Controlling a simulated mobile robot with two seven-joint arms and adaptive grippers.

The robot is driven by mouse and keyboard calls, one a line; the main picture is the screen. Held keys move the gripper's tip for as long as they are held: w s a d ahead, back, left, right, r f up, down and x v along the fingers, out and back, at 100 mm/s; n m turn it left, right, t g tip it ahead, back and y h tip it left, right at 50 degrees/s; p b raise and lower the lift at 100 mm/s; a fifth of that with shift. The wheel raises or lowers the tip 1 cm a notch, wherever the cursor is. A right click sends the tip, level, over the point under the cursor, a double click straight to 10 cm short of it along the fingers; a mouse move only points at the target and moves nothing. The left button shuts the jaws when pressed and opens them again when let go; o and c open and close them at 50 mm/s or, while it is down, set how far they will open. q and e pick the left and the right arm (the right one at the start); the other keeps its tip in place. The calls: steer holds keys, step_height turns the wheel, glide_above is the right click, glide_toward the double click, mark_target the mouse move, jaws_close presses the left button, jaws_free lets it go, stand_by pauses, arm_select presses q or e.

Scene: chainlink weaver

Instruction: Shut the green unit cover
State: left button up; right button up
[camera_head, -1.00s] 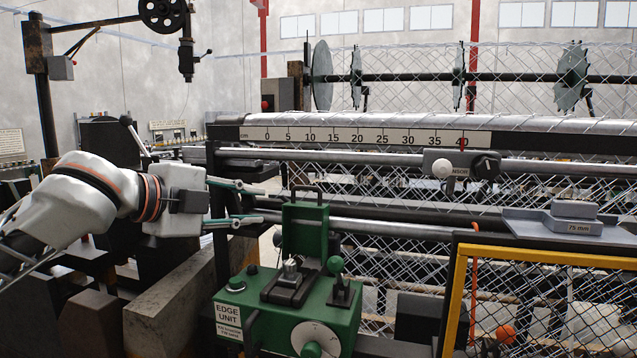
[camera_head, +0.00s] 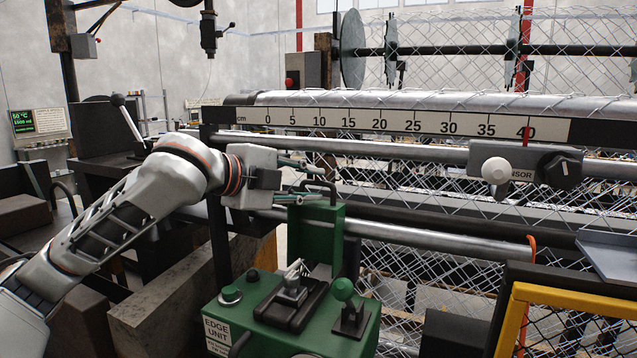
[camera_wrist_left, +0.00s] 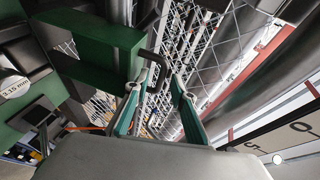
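The green edge unit (camera_head: 262,308) stands in the lower middle of the head view. Its green cover (camera_head: 318,235) stands upright at the back, with a dark bar handle (camera_head: 320,187) on top. In the left wrist view the cover (camera_wrist_left: 118,38) is at upper left and its handle (camera_wrist_left: 157,62) stands out from it. My left gripper (camera_head: 318,183) is at the handle, coming from the left. Its fingers (camera_wrist_left: 158,88) are apart, with the end of the handle seen between them. I cannot tell whether they touch it. My right gripper is not in view.
A green-knobbed lever (camera_head: 343,290) and a dark block with metal parts (camera_head: 290,295) sit on the unit's top. Horizontal rails (camera_head: 400,230) and wire mesh lie behind the cover. A yellow-framed guard (camera_head: 560,296) stands at right.

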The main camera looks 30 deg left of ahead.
arm_select(q)
steer(key=shift+x, duration=1.3)
jaws_close()
